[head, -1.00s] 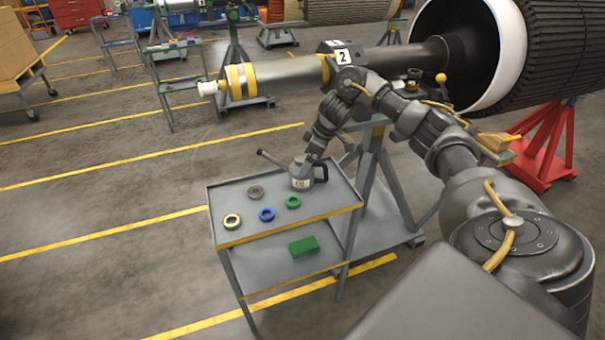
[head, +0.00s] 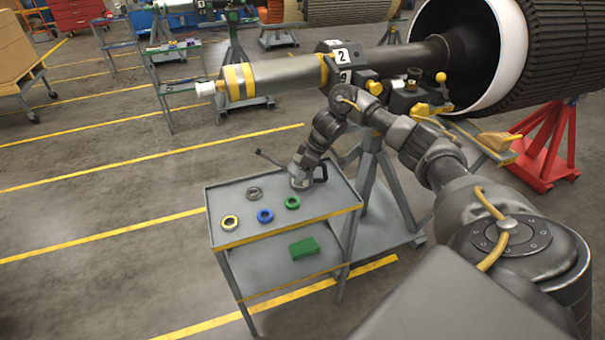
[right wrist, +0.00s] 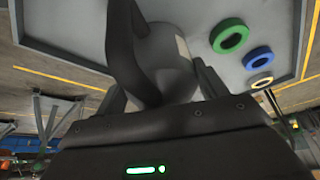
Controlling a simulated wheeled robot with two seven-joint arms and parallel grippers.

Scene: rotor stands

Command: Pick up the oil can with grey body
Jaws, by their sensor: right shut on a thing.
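The oil can with grey body (head: 299,184) stands at the back right of the small cart's top tray (head: 240,191), its thin spout pointing left. My right gripper (head: 303,168) comes down over the can from above and is shut on it; it hides most of the can's upper part in the head view. In the right wrist view the can's grey body (right wrist: 168,62) with a pale label sits between the dark fingers, with a dark curved handle (right wrist: 125,45) beside it. I cannot tell any gap between can and tray. My left gripper is not in view.
A green block (head: 304,248) lies on the lower shelf. The rotor shaft on its stand (head: 285,75) is behind the cart.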

